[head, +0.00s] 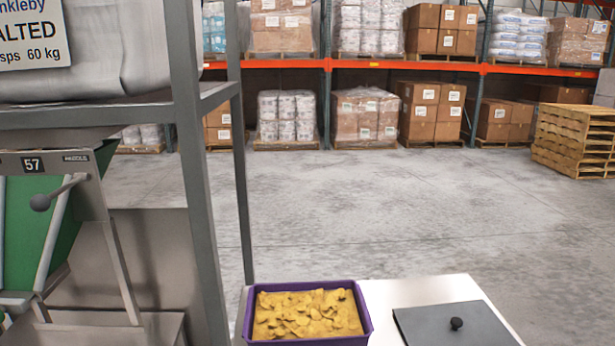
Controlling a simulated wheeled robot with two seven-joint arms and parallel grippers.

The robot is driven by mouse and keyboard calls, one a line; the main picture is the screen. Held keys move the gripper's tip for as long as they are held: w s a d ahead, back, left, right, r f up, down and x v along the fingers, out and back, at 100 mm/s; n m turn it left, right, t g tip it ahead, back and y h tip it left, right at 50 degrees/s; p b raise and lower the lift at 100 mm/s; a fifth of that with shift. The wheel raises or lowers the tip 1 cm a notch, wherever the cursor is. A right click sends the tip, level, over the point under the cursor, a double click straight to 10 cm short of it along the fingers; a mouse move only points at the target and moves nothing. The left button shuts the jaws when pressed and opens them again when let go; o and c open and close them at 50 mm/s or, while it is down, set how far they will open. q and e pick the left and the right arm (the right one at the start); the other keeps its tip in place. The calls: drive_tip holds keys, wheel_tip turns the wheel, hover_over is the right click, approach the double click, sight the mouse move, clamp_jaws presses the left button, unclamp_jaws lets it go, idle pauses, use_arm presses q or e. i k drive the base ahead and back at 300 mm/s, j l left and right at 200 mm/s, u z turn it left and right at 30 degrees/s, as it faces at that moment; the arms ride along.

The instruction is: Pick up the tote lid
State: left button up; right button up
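The tote is open and full of yellow chips (307,313). Neither of my grippers shows in the head view.
A grey metal frame (190,150) holding a weigher marked 57 (32,164) and a large white sack (100,55) stands at the left. Open concrete floor (390,210) lies beyond the table. Loaded racks (400,66) and stacked wooden pallets (575,140) are at the back.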

sight(473, 322)
drive_tip(key=z, duration=1.45)
drive_tip(key=i+l, duration=0.15)
drive_tip(key=i, duration=0.2)
drive_tip(key=i+l+z, duration=0.1)
drive_tip(key=i, duration=0.3)
drive_tip(key=l, duration=0.1)
